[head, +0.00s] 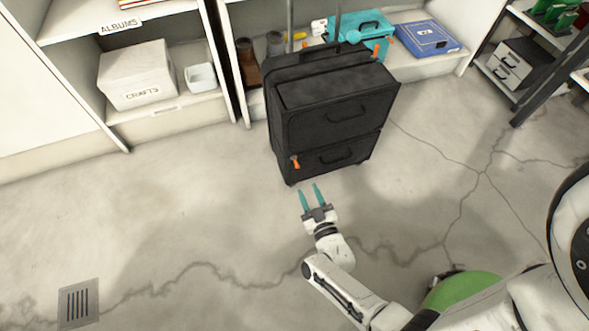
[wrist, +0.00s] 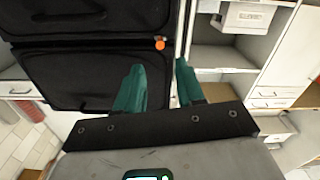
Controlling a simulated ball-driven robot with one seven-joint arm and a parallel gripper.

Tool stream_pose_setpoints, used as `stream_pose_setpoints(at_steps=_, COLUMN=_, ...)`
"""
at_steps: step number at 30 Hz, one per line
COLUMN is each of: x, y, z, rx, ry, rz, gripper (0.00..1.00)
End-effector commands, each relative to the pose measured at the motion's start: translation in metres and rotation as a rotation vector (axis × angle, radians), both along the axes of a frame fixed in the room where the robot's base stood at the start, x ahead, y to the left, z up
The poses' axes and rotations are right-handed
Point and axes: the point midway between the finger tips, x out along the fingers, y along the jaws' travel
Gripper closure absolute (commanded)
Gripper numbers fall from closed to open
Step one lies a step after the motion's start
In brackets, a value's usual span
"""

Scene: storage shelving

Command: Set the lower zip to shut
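A black suitcase (head: 335,105) stands upright on the floor in front of the shelving, with two front pockets, each with a handle. The lower pocket (head: 335,155) has an orange zip pull (head: 295,162) at its upper left corner. In the wrist view the orange pull (wrist: 159,45) shows near the suitcase's side edge, between two dark panels. Whether the zip's seam is parted is too small to tell. My gripper (head: 310,188) has teal fingers, open and empty, pointing at the suitcase's lower front. The fingers (wrist: 160,75) are apart from the pull in the wrist view.
Shelving behind holds a crafts box (head: 138,75), a small white bin (head: 200,77), a teal toolbox (head: 360,25) and a blue case (head: 427,38). A floor drain (head: 78,303) lies at the lower left. The cracked concrete floor around the suitcase is clear.

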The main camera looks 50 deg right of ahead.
Motion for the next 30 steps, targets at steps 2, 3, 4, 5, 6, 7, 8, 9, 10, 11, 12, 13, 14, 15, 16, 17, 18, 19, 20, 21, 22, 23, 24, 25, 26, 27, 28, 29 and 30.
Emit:
stream_pose_setpoints(at_steps=2, x=0.01, y=-0.007, z=0.0, rx=-0.002, ry=-0.003, rz=0.0, gripper=0.62)
stream_pose_setpoints(at_steps=3, x=0.015, y=-0.01, z=0.0, rx=-0.003, ry=-0.003, rz=0.001, gripper=0.62)
stream_pose_setpoints(at_steps=4, x=0.02, y=-0.013, z=0.0, rx=-0.003, ry=-0.003, rz=0.001, gripper=0.62)
stream_pose_setpoints(at_steps=5, x=0.024, y=-0.016, z=0.0, rx=-0.003, ry=-0.003, rz=0.001, gripper=0.62)
stream_pose_setpoints(at_steps=6, x=0.031, y=-0.021, z=0.0, rx=-0.002, ry=-0.003, rz=0.001, gripper=0.62)
stream_pose_setpoints(at_steps=7, x=0.035, y=-0.024, z=-0.001, rx=-0.002, ry=-0.003, rz=0.0, gripper=0.62)
stream_pose_setpoints(at_steps=8, x=0.04, y=-0.027, z=0.0, rx=-0.002, ry=-0.003, rz=0.0, gripper=0.62)
stream_pose_setpoints(at_steps=9, x=0.046, y=-0.031, z=-0.001, rx=-0.002, ry=-0.002, rz=0.001, gripper=0.62)
stream_pose_setpoints(at_steps=10, x=0.051, y=-0.033, z=-0.001, rx=-0.002, ry=-0.002, rz=0.002, gripper=0.62)
stream_pose_setpoints(at_steps=11, x=0.055, y=-0.036, z=-0.001, rx=-0.002, ry=-0.002, rz=0.001, gripper=0.62)
stream_pose_setpoints(at_steps=12, x=0.06, y=-0.04, z=0.0, rx=-0.002, ry=-0.002, rz=0.002, gripper=0.62)
stream_pose_setpoints(at_steps=13, x=0.064, y=-0.042, z=0.0, rx=-0.001, ry=-0.001, rz=0.001, gripper=0.62)
stream_pose_setpoints(at_steps=14, x=0.067, y=-0.044, z=-0.001, rx=-0.001, ry=-0.001, rz=0.001, gripper=0.62)
stream_pose_setpoints(at_steps=15, x=0.072, y=-0.047, z=0.0, rx=0.0, ry=-0.002, rz=0.001, gripper=0.62)
stream_pose_setpoints(at_steps=16, x=0.074, y=-0.049, z=0.0, rx=0.0, ry=-0.002, rz=0.001, gripper=0.62)
stream_pose_setpoints(at_steps=17, x=0.077, y=-0.05, z=0.0, rx=0.0, ry=-0.001, rz=0.001, gripper=0.62)
stream_pose_setpoints(at_steps=18, x=0.079, y=-0.052, z=0.0, rx=-0.001, ry=0.001, rz=0.002, gripper=0.62)
stream_pose_setpoints(at_steps=19, x=0.081, y=-0.053, z=0.0, rx=0.0, ry=0.0, rz=0.002, gripper=0.62)
stream_pose_setpoints(at_steps=20, x=0.082, y=-0.054, z=0.0, rx=0.0, ry=0.0, rz=0.002, gripper=0.62)
stream_pose_setpoints(at_steps=21, x=0.084, y=-0.055, z=0.0, rx=0.001, ry=0.0, rz=0.002, gripper=0.62)
stream_pose_setpoints(at_steps=22, x=0.084, y=-0.055, z=0.001, rx=0.001, ry=0.0, rz=0.002, gripper=0.62)
stream_pose_setpoints(at_steps=23, x=0.085, y=-0.055, z=0.001, rx=0.001, ry=0.0, rz=0.003, gripper=0.62)
stream_pose_setpoints(at_steps=24, x=0.085, y=-0.055, z=0.001, rx=0.001, ry=0.0, rz=0.003, gripper=0.62)
stream_pose_setpoints(at_steps=25, x=0.085, y=-0.056, z=0.001, rx=0.001, ry=0.0, rz=0.003, gripper=0.62)
stream_pose_setpoints(at_steps=26, x=0.085, y=-0.056, z=0.001, rx=0.001, ry=0.0, rz=0.003, gripper=0.62)
stream_pose_setpoints(at_steps=27, x=0.085, y=-0.055, z=0.001, rx=0.001, ry=0.0, rz=0.003, gripper=0.62)
stream_pose_setpoints(at_steps=28, x=0.085, y=-0.055, z=0.001, rx=0.001, ry=0.0, rz=0.003, gripper=0.62)
stream_pose_setpoints(at_steps=29, x=0.085, y=-0.055, z=0.001, rx=0.001, ry=0.0, rz=0.003, gripper=0.62)
stream_pose_setpoints(at_steps=30, x=0.085, y=-0.055, z=0.001, rx=0.001, ry=0.0, rz=0.003, gripper=0.62)
